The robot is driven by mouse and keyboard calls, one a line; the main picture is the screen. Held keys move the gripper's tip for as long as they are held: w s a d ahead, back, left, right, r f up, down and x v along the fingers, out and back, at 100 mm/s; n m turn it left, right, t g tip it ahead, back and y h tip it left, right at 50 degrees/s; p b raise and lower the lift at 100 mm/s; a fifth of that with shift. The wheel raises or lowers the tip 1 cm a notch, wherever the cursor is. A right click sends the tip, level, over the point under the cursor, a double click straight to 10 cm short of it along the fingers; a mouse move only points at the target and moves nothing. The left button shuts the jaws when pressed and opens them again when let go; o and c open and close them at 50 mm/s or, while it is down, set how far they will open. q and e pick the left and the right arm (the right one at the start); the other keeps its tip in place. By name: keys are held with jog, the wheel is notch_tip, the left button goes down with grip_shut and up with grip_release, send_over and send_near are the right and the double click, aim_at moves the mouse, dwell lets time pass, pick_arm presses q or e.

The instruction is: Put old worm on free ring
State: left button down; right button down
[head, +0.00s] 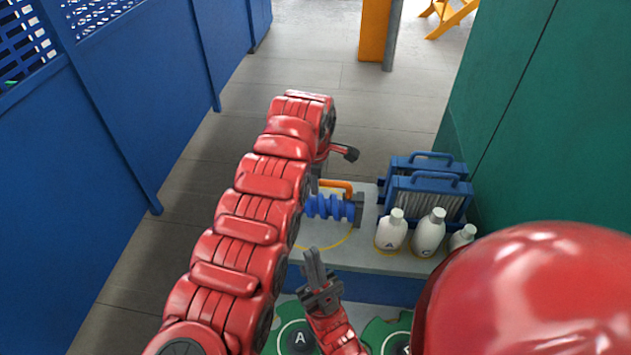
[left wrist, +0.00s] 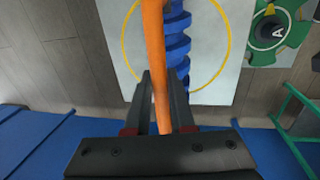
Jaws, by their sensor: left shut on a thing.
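The worm is a blue ribbed screw (head: 328,207) with an orange handle (head: 338,185). In the left wrist view the blue ribs (left wrist: 176,48) and the handle (left wrist: 154,45) run up from the jaws. My left gripper (left wrist: 160,78) is shut on the orange handle. A yellow ring (head: 345,239) is marked on the pale tabletop; it also shows in the left wrist view (left wrist: 124,40), with the worm across it. I cannot tell whether the worm touches the tabletop. My right gripper (head: 313,255) is in front of the table edge, its fingers close together and empty.
White bottles (head: 390,231) stand on the right of the tabletop (head: 366,205), before blue-framed racks (head: 425,190). Green discs (head: 299,338) lie at the near side; one is lettered A. A blue wall (head: 110,100) is at left, a green wall (head: 545,130) at right.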

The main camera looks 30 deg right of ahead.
dwell(0.3)
pick_arm(q)
jog(key=c, duration=0.7)
grip_release()
jog(key=shift+f, duration=0.15)
jog(key=shift+b, duration=0.3)
